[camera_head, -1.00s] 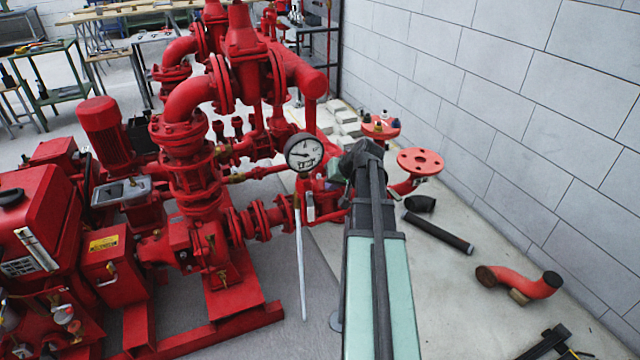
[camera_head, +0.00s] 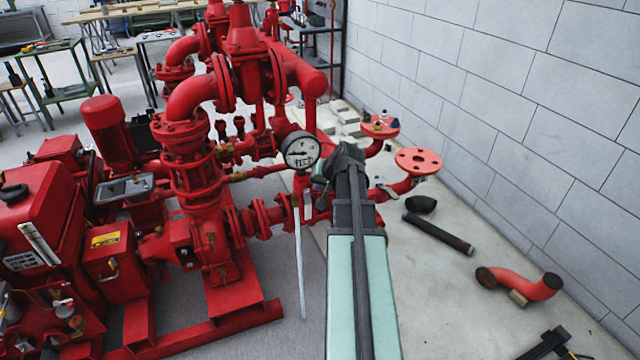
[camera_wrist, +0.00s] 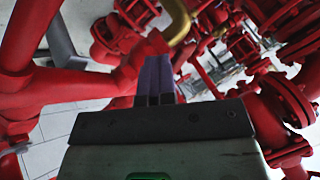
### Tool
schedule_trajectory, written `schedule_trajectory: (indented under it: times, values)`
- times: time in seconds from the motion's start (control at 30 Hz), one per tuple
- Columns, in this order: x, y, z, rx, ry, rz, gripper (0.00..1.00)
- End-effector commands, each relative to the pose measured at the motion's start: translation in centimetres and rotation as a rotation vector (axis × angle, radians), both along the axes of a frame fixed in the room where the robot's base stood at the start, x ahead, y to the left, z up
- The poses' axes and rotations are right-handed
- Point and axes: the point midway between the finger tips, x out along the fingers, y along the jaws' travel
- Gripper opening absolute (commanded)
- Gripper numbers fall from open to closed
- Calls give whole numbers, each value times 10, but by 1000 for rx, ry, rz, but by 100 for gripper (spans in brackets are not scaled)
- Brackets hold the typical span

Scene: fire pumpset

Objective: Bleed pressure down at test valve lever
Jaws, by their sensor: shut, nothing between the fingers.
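My gripper (camera_wrist: 157,62) is shut, with its two dark fingers pressed together and nothing visible between them. In the wrist view the fingertips overlap a small red block-shaped part (camera_wrist: 151,44); I cannot tell whether they touch it. A curved brass-coloured part (camera_wrist: 178,22) lies just beyond the tips. In the head view my wrist hides the fingers, just right of a round white pressure gauge (camera_head: 301,151) with a black needle. A pale, thin pipe (camera_head: 300,265) hangs below the gauge. I cannot clearly identify the test valve lever in either view.
The red pumpset (camera_head: 205,200) with its pipes fills the left and middle. A red flange (camera_head: 418,161) stands right of my wrist. A black pipe (camera_head: 438,233) and a red elbow (camera_head: 525,283) lie on the floor. A block wall (camera_head: 500,100) closes the right side.

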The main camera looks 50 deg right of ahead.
Motion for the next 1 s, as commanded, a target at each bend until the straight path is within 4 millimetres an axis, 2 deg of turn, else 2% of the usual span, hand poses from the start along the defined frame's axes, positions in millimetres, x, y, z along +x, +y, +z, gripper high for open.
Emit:
schedule_trajectory:
  times: [0.33,0.5,0.53,0.6,0.73,0.87,1.0]
  values:
    - [-4,1,0,1,0,2,0]
    - [-29,0,0,0,0,9,0]
    - [-35,1,5,1,-1,12,0]
    - [-47,6,36,2,0,11,0]
    - [-68,12,63,0,0,11,0]
    - [-81,15,79,0,1,13,0]
    - [-87,16,82,1,0,13,0]
